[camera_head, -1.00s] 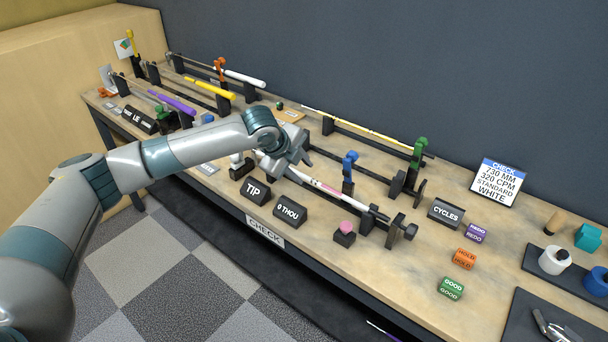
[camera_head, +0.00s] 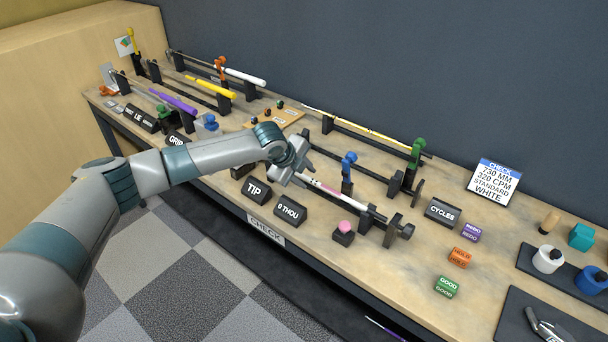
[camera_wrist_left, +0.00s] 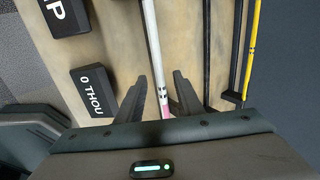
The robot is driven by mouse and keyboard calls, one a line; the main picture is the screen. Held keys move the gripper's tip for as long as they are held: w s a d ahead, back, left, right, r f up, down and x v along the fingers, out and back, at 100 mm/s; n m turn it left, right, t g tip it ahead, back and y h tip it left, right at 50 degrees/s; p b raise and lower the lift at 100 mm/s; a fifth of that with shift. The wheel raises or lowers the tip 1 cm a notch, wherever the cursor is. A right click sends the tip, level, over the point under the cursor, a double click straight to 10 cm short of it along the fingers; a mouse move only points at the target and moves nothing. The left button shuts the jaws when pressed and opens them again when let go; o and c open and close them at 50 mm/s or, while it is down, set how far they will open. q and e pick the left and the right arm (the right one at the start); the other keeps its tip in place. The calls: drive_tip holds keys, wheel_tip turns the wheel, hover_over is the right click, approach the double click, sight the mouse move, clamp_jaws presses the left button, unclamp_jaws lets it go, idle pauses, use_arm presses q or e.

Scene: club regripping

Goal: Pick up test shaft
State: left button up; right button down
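A white shaft with pink and black bands (camera_head: 335,193) lies across low black supports near the front of the bench. In the left wrist view the shaft (camera_wrist_left: 152,45) runs between the two fingers. My left gripper (camera_head: 284,177) is over its left part. In the left wrist view the left gripper (camera_wrist_left: 160,98) is open, with a finger on each side of the shaft and gaps to both. Part of the shaft is hidden behind the gripper in the head view. My right gripper is not in view.
Blocks marked TIP (camera_head: 257,192) and 0 THOU (camera_head: 292,212) stand in front of the shaft. A blue clamp (camera_head: 348,160) and a pink-topped block (camera_head: 343,230) are close by. A yellow shaft (camera_head: 355,129) lies behind on supports. A CHECK sign (camera_head: 493,182) stands at right.

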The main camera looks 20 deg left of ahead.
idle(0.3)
use_arm(q)
clamp_jaws()
wheel_tip(320, 180, up, 18)
drive_tip(key=b, duration=0.6)
drive_tip(key=shift+d, duration=0.1)
idle(0.8)
